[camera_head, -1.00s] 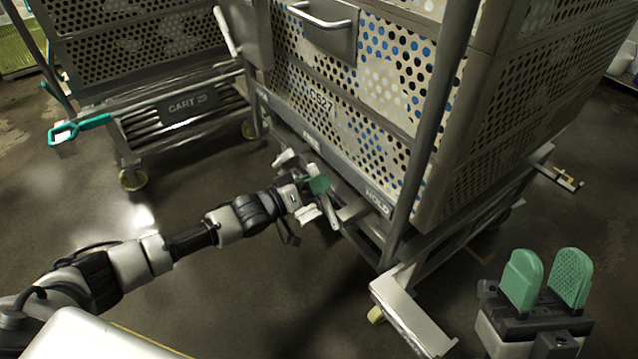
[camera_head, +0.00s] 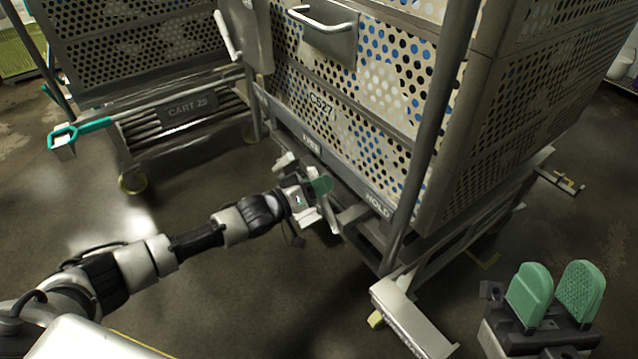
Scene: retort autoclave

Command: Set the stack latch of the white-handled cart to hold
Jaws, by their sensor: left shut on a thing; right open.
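The white-handled cart (camera_head: 345,172) carries a stack of perforated trays marked CS27. Its white handle (camera_head: 227,36) rises at the stack's left corner. A rail along its lower front bears a HOLD label (camera_head: 378,206) at the right and a second, hard-to-read label (camera_head: 310,143) at the left. My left gripper (camera_head: 320,187) is at this rail, between the two labels. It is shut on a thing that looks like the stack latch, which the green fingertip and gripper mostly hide. My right gripper (camera_head: 552,295) is open and empty at the lower right, apart from the cart.
Another cart, marked CART 29 (camera_head: 188,108), stands at the left with a teal handle (camera_head: 80,131). A light metal ledge (camera_head: 413,318) projects from the white-handled cart's front right corner, between my grippers. The floor in front of CART 29 is clear.

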